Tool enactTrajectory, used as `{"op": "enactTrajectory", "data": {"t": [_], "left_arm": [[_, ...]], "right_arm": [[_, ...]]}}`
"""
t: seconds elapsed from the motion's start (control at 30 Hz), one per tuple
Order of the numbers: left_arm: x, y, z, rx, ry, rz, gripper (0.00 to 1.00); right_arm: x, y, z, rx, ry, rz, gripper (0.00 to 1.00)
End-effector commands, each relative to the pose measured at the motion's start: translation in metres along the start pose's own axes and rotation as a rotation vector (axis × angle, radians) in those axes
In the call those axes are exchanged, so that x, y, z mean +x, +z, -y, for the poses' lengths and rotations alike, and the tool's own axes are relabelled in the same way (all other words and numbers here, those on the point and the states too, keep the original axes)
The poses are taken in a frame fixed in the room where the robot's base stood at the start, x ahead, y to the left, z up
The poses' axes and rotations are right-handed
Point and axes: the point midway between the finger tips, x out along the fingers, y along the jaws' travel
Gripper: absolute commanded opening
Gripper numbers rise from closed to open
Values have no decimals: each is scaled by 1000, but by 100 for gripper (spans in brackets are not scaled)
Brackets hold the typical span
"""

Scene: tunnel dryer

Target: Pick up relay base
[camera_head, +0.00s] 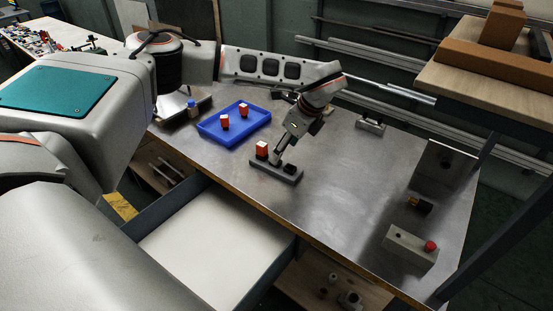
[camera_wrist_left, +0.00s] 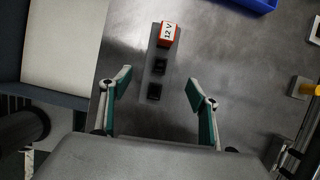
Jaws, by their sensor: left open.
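A narrow grey rail (camera_head: 276,172) lies on the metal bench, with a red-and-white relay (camera_head: 262,149) at its left end and a black square base (camera_head: 290,168) at its right end. In the left wrist view, the relay (camera_wrist_left: 167,34) is marked "12 V" and stands at the rail's far end. Two black square bases, a middle one (camera_wrist_left: 160,67) and a near one (camera_wrist_left: 154,91), show on the rail. I cannot tell which is the relay base. My left gripper (camera_head: 276,160) is over the rail; its open, empty fingers (camera_wrist_left: 157,88) appear either side of it.
A blue tray (camera_head: 208,134) holds two red-and-white relays behind the rail. An open drawer (camera_head: 205,237) juts out at the bench front. A red-button box (camera_head: 408,246), a black-and-yellow block (camera_head: 419,204) and an upright metal plate (camera_head: 447,167) stand at the right. The bench between is clear.

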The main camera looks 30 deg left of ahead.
Motion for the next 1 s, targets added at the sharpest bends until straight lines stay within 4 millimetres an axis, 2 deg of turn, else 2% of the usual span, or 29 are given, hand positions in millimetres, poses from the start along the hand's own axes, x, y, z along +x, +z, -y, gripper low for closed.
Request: {"op": "enactTrajectory", "data": {"t": [0.33,0.6,0.93,1.0], "left_arm": [[34,2,-1,-1,4,0,61],[70,5,0,-1,4,1,61],[77,5,0,-1,1,1,61],[77,5,0,-1,1,1,43]], "right_arm": [[-5,10,-3,-2,5,28,36],[-9,14,-14,-3,22,48,36],[-8,20,-11,3,20,60,36],[-8,19,-11,3,20,58,36]]}}
